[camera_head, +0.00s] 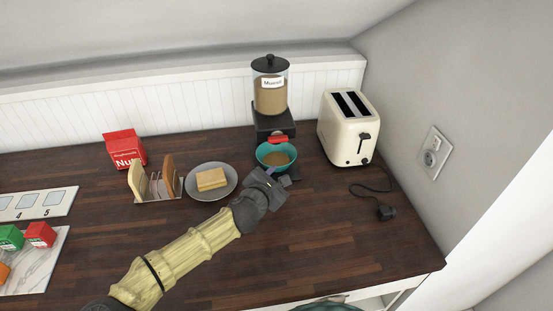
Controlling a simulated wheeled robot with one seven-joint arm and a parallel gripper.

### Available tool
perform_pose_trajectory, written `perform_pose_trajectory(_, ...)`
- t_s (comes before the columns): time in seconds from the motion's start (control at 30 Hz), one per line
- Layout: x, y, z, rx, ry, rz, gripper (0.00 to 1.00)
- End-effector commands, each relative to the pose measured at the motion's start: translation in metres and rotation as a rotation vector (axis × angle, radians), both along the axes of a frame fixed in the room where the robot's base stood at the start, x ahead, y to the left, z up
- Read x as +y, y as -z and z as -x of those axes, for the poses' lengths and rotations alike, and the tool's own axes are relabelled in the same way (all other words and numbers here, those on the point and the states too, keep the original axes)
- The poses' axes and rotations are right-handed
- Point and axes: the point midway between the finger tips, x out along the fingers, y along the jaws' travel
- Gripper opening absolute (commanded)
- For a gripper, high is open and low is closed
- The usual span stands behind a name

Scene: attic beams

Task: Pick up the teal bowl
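The teal bowl (268,149) stands upright on the dark wooden counter, just in front of the muesli dispenser. It holds something brownish. My gripper (279,175) is right at the near side of the bowl and partly overlaps its front rim in the picture. The fingers are small and partly hidden by the wrist. I cannot tell whether they touch the bowl or how far apart they are.
The muesli dispenser (270,95) stands close behind the bowl, and a cream toaster (345,129) to its right. Left are a grey plate (225,190) with a yellow block (211,179), a toast rack (156,188) and a red box (125,149).

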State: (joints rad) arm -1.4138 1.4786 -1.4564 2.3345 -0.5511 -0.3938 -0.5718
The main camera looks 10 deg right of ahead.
Motion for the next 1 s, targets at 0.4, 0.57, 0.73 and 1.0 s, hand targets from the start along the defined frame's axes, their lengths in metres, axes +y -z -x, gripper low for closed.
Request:
perform_pose_trajectory(0.4, -0.03, 0.019, -0.046, 0.0, 0.002, 0.0, 0.31)
perform_pose_trajectory(0.57, -0.03, 0.02, -0.046, 0.0, 0.001, -0.002, 0.31)
perform_pose_trajectory(0.73, -0.031, 0.02, -0.047, 0.0, 0.001, -0.001, 0.31)
perform_pose_trajectory(1.0, -0.045, 0.032, -0.071, 0.004, 0.001, 0.005, 0.31)
